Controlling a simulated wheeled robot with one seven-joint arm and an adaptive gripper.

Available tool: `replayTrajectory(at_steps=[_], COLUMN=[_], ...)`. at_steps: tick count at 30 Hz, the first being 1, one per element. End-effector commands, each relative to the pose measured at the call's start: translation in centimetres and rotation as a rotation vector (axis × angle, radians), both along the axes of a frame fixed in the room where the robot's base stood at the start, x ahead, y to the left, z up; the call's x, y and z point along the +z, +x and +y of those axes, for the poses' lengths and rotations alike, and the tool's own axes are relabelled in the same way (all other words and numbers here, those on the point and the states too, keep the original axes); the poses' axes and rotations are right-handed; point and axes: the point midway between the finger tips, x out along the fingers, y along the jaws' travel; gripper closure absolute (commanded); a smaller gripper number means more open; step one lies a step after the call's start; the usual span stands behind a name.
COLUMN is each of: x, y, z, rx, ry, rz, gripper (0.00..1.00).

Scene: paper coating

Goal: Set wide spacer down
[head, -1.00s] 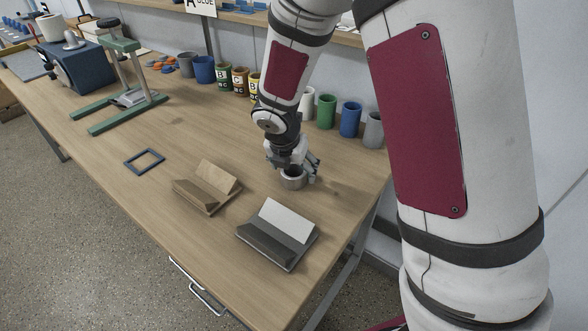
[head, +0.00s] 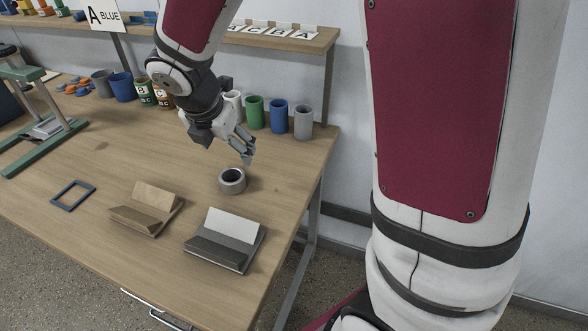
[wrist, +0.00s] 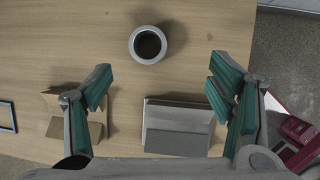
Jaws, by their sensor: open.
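The wide spacer, a short grey ring with a dark hole (head: 232,187), stands on the wooden table behind the grey holder. It also shows in the wrist view (wrist: 136,56), upper middle, apart from the fingers. My gripper (head: 248,154) is open and empty above and behind the spacer. In the wrist view its two teal-padded fingers (wrist: 166,92) are spread wide, with nothing between them but table and the grey holder below.
A grey holder with a white card (head: 222,250) and a wooden holder (head: 148,208) stand near the front edge. A blue frame (head: 72,207) lies at left. Several cups, including a green one (head: 255,112), line the back. Table around the spacer is clear.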

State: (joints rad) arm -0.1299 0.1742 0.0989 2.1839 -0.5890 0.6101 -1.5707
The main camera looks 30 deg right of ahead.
Motion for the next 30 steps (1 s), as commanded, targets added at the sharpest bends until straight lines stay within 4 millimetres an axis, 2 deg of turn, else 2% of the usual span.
replayTrajectory(at_steps=[1, 3, 9, 13, 18, 21, 24, 30], x=[1.7, 3.8, 8.3, 10.0, 10.8, 10.9, 10.8, 10.7], y=[-1.2, -3.4, -10.7, -15.6, -21.3, -23.5, -24.8, -25.6], z=[-0.8, -1.9, -4.0, -4.5, -4.1, -3.6, -3.2, -2.9], rx=[-0.113, -0.316, -0.92, -1.302, -1.746, -1.933, -2.054, -2.127], ry=[0.035, 0.102, 0.327, 0.489, 0.688, 0.773, 0.825, 0.853], rz=[-0.037, -0.088, -0.221, -0.283, -0.315, -0.311, -0.301, -0.292], gripper=[0.24, 0.24, 0.24, 0.24, 0.24, 0.24, 0.24, 0.24])
